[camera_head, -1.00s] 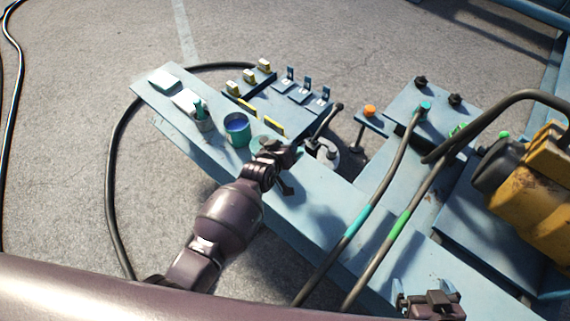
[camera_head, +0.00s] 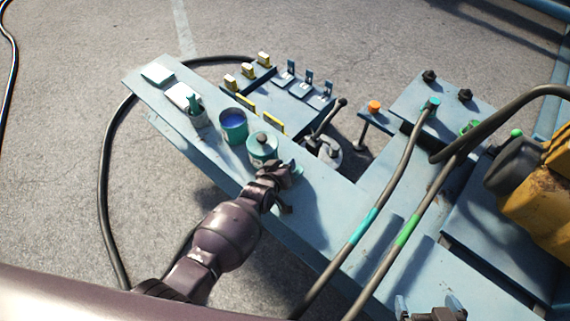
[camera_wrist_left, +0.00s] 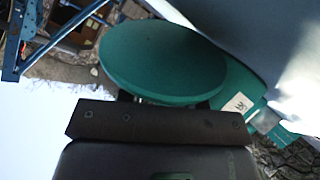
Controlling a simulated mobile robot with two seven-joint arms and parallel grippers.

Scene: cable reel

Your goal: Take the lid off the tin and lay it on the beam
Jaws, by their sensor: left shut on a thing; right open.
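A teal tin (camera_head: 233,133), open with a dark blue inside, stands on the pale blue beam (camera_head: 315,205). My left gripper (camera_head: 279,172) is over the beam, to the right of and nearer me than the tin. It is shut on the lid, a teal disc (camera_wrist_left: 165,60) that fills the middle of the left wrist view. In the head view only a small teal edge of the lid (camera_head: 298,171) shows past the fingers. I cannot tell whether the lid touches the beam. My right gripper (camera_head: 430,308) is open and empty at the bottom edge.
A teal pot with a dark knob (camera_head: 262,149) stands between the tin and my left gripper. Levers (camera_head: 325,120) stand behind. The beam right of my left gripper is clear.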

